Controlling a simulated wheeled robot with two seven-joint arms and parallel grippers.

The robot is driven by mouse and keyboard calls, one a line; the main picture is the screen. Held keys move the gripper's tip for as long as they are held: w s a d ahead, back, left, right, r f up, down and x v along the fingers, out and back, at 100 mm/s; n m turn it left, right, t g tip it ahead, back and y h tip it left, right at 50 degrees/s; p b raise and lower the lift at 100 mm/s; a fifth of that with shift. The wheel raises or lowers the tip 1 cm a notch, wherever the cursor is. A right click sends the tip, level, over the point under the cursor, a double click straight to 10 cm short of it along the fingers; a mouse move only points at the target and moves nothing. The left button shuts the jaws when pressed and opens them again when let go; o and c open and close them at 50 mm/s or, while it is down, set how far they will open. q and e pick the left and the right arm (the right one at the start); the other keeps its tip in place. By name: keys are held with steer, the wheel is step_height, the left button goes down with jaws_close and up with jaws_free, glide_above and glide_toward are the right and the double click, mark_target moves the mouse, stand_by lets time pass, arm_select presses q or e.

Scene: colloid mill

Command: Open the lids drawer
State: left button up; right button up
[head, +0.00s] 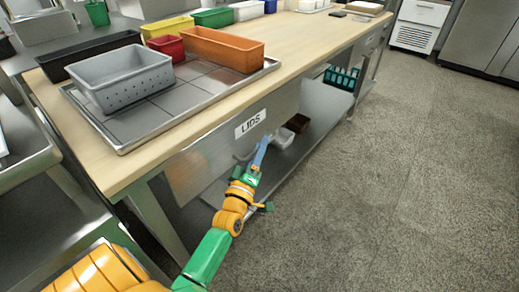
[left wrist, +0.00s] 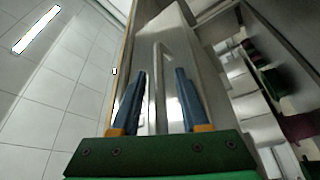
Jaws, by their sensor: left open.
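The lids drawer (head: 215,157) is a grey metal front under the wooden worktop, with a white "LIDS" label (head: 250,124). It looks flush with the bench, with no gap visible. My left gripper (head: 260,152) is at the drawer front, just below the label. In the left wrist view my left gripper (left wrist: 161,90) has its two blue fingers apart. The drawer's metal bar handle (left wrist: 158,65) shows between the fingers, and I cannot tell whether either finger touches it. The handle is largely hidden behind the gripper in the head view. My right gripper is not in view.
The worktop (head: 107,165) carries a metal tray (head: 125,143) with a grey perforated bin (head: 120,78) and an orange bin (head: 222,48). The floor (head: 400,180) to the right is clear.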

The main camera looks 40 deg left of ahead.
arm_select(q)
jaws_close()
stand_by(1.3)
